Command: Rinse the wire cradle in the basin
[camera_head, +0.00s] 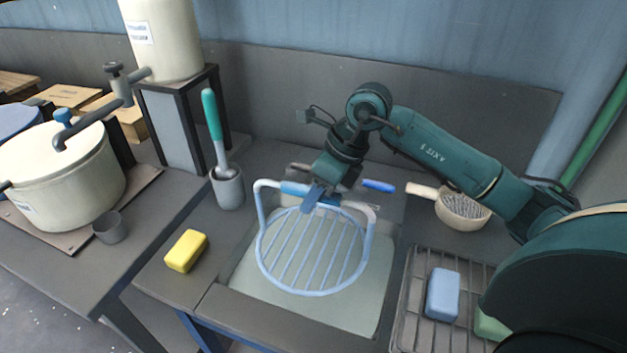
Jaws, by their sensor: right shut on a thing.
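The wire cradle (313,250) is a light blue round rack with parallel bars and a tall handle. It is over the basin (365,310), which has a pale grey-green inside. I cannot tell whether the cradle touches the basin's bottom or water. My right gripper (313,195) comes in from the right and is shut on the blue grip at the top of the cradle's handle. My left gripper is not in view.
A yellow sponge (186,251) lies left of the basin. A grey cup (228,188) holds a green-handled brush (212,118). A drying rack (411,310) with a blue block (443,294) stands right. A strainer (463,211) lies behind. A large pot (65,180) stands far left.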

